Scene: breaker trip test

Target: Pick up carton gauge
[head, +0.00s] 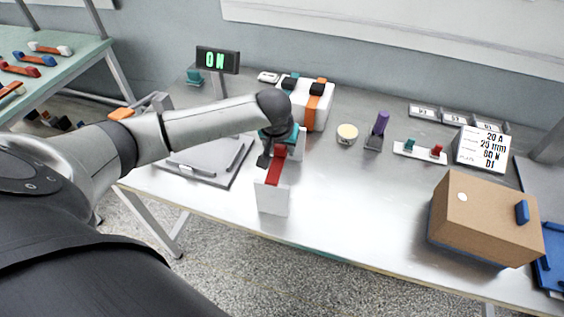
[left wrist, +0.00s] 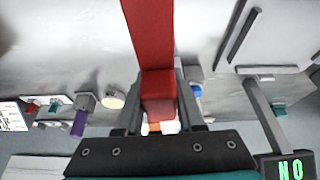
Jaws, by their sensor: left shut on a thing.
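My left gripper (head: 275,160) reaches down from the left over the front middle of the table. Its two fingers are shut on a red bar (head: 276,168), which also shows between the fingers (left wrist: 158,115) in the left wrist view. The red bar (left wrist: 150,40) runs out past the fingertips there. In the head view the bar lies along the top of a white block (head: 273,199) near the front edge. No label shows which thing is the carton gauge. I cannot tell whether the block rests on the table. My right gripper is not in view.
A white box with an orange band (head: 317,106) stands behind the gripper. A cardboard carton (head: 482,222) stands at the right. The table (head: 350,205) is clear between the block and carton.

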